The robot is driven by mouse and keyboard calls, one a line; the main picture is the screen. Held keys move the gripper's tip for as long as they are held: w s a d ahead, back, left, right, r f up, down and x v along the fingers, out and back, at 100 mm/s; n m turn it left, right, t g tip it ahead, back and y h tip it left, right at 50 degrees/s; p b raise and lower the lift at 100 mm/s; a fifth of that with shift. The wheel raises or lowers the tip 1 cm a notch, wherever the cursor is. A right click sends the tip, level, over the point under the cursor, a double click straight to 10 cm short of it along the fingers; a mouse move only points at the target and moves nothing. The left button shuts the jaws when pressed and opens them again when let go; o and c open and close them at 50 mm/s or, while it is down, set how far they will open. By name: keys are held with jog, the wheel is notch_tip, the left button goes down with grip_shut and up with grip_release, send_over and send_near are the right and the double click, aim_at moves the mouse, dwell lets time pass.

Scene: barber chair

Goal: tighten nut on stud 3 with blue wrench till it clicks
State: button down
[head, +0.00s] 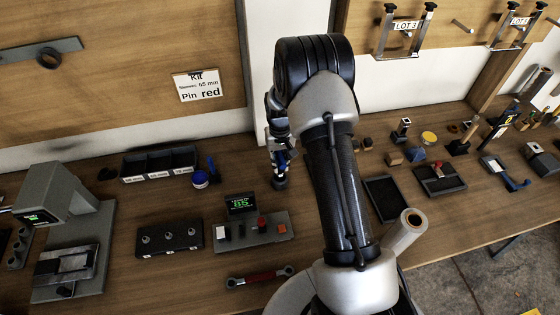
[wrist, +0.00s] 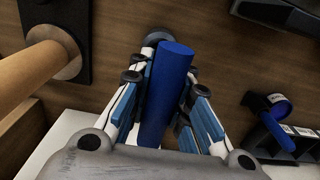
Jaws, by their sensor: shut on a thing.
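My gripper (head: 279,158) points down over the bench behind the display box. In the wrist view my gripper (wrist: 165,95) is shut on a blue cylinder (wrist: 172,80). A dark round piece (head: 279,183) shows below it. I cannot tell whether the blue cylinder belongs to a wrench. A black block (head: 155,246) with three round studs lies left of the display box; its markings are too small to read. No nut can be made out. A red-handled wrench (head: 260,277) lies at the front. A blue tool-like piece (head: 511,180) lies far right.
The display box (head: 262,240) stands in front. Trays (head: 385,207) lie right of my arm.

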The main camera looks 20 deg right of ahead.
jog(key=shift+f+b, duration=1)
jog(key=shift+f, duration=0.35)
dwell(0.3)
jog(key=c, duration=1.4)
grip_release()
notch_tip(320, 180, up, 12)
